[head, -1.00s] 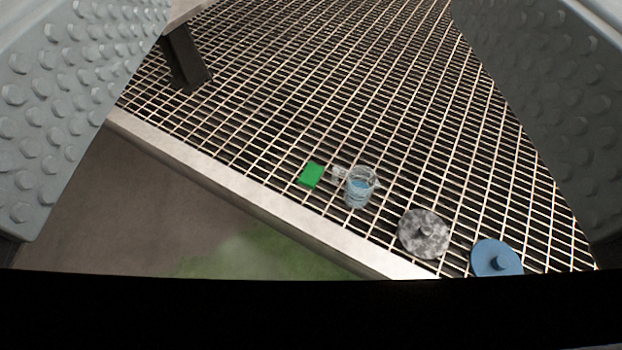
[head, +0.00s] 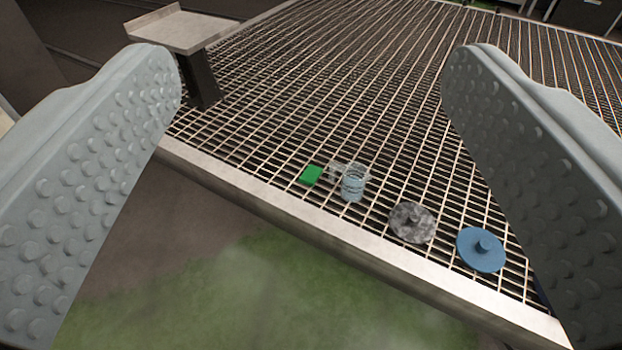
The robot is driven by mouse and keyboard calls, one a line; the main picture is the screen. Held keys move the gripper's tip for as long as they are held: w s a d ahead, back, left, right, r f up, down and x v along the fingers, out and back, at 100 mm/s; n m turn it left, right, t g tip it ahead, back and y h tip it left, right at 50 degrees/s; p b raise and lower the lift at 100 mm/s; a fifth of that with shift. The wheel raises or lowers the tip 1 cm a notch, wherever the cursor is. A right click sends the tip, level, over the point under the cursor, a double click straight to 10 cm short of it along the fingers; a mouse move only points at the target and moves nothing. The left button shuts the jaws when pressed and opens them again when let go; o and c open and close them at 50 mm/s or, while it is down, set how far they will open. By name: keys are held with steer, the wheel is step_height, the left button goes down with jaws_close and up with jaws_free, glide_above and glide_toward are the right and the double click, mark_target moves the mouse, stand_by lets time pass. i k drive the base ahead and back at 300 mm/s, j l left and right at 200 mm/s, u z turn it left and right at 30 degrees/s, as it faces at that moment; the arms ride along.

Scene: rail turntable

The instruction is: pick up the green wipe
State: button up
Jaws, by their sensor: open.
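The green wipe (head: 312,174) is a small flat green square lying on the metal grating, close to its near edge. My gripper (head: 312,75) is open, with one grey studded finger at the left and one at the right of the view. Nothing is between the fingers at close range. The wipe shows in the gap between them, well beyond and below the fingers, and is not touched.
A clear cup with bluish contents (head: 353,184) stands just right of the wipe. Farther right lie a mottled grey knobbed disc (head: 412,222) and a blue knobbed disc (head: 481,249). A small table (head: 180,30) stands at the back left. A metal rim (head: 270,203) edges the grating.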

mark_target(312, 173)
steer(key=z, duration=2.3)
steer(key=u, duration=2.3)
steer(key=i+l+u, duration=0.1)
steer(key=i, duration=0.35)
